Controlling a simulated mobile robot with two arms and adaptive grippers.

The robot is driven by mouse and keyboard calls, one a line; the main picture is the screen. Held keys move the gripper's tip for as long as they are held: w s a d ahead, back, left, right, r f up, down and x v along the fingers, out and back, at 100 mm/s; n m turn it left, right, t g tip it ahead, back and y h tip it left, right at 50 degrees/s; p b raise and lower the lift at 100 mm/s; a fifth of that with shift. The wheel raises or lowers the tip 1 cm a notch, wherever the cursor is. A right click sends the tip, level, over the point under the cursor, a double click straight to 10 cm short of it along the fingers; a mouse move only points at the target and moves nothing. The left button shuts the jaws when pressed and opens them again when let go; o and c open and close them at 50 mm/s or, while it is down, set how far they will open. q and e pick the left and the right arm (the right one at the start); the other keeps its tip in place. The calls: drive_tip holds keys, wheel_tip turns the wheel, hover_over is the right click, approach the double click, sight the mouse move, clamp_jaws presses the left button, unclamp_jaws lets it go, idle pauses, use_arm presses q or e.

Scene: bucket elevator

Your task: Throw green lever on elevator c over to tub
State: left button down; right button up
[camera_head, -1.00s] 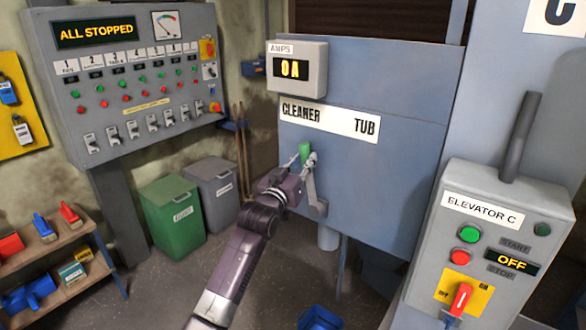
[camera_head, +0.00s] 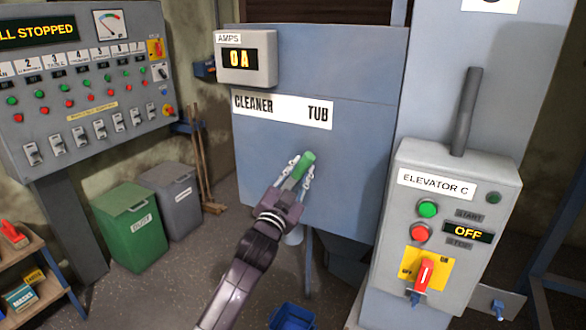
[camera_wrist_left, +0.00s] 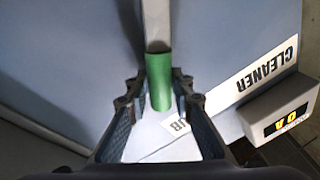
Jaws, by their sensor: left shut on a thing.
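The green lever (camera_head: 304,163) is on the blue panel (camera_head: 350,160), below a sign reading CLEANER on the left and TUB on the right. Its green grip leans right, below the word TUB. My left gripper (camera_head: 300,172) is shut on the grip, with a finger on each side. In the left wrist view the green grip (camera_wrist_left: 158,80) lies between the fingers, with its grey arm (camera_wrist_left: 157,25) running up from it. The lever's pivot is hidden behind my gripper in the head view. My right gripper is not in view.
The Elevator C box (camera_head: 450,220) stands to the right, its display reading OFF. An amps meter (camera_head: 246,58) above the sign reads 0 A. A green bin (camera_head: 135,228) and a grey bin (camera_head: 178,205) stand left. A blue tub (camera_head: 291,317) is on the floor.

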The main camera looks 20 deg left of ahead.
use_arm(q)
drive_tip(key=shift+d+f+m, duration=0.15)
drive_tip(key=shift+d+m, duration=0.1)
drive_tip(key=shift+m, duration=0.05)
drive_tip(key=shift+f, duration=0.1)
drive_tip(key=c, duration=1.7)
unclamp_jaws()
drive_tip(key=shift+d, duration=0.1)
drive_tip(key=v, duration=1.2)
